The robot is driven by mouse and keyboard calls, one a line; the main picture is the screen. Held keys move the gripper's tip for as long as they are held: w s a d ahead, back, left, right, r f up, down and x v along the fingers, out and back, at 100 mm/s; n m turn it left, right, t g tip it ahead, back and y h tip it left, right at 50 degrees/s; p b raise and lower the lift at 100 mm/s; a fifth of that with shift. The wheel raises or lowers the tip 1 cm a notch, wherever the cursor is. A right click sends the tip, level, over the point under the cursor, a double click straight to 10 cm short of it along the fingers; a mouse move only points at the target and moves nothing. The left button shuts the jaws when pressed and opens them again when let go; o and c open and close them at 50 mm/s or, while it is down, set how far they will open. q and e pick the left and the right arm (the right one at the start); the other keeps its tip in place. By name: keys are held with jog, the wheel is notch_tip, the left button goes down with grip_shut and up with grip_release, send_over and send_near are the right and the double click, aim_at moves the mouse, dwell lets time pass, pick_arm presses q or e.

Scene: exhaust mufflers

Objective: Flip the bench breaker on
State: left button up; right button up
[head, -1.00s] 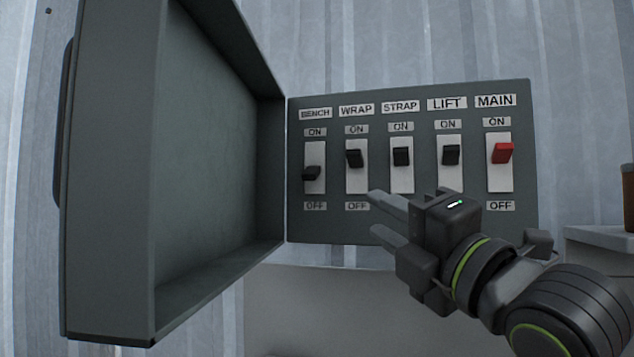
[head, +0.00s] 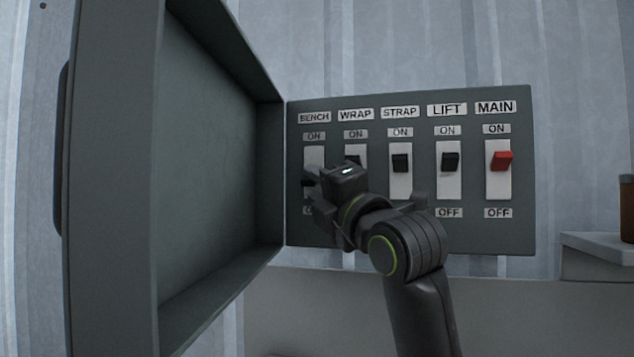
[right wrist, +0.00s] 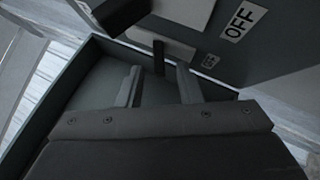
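The bench breaker (head: 313,157) is the leftmost switch on the grey panel, with a white plate under the BENCH label. Its dark lever (right wrist: 158,58) shows in the right wrist view, between and just beyond my two fingertips. In the head view my gripper mostly covers the lever; before that it sat low, towards OFF. My right gripper (head: 309,186) is at the bench breaker, with its fingers apart, as the right wrist view (right wrist: 158,85) also shows. I cannot tell whether a finger touches the lever. My left gripper is not in view.
The wrap breaker (head: 351,160) is partly behind my right gripper. The strap (head: 401,163), lift (head: 450,161) and red main (head: 502,160) levers sit up towards ON. The open box door (head: 210,160) stands close on the left. A ledge with a brown container (head: 627,208) is at far right.

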jog(key=shift+w+a+r, duration=0.1)
jog(key=shift+w, duration=0.1)
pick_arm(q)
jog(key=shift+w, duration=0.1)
pick_arm(e)
grip_shut()
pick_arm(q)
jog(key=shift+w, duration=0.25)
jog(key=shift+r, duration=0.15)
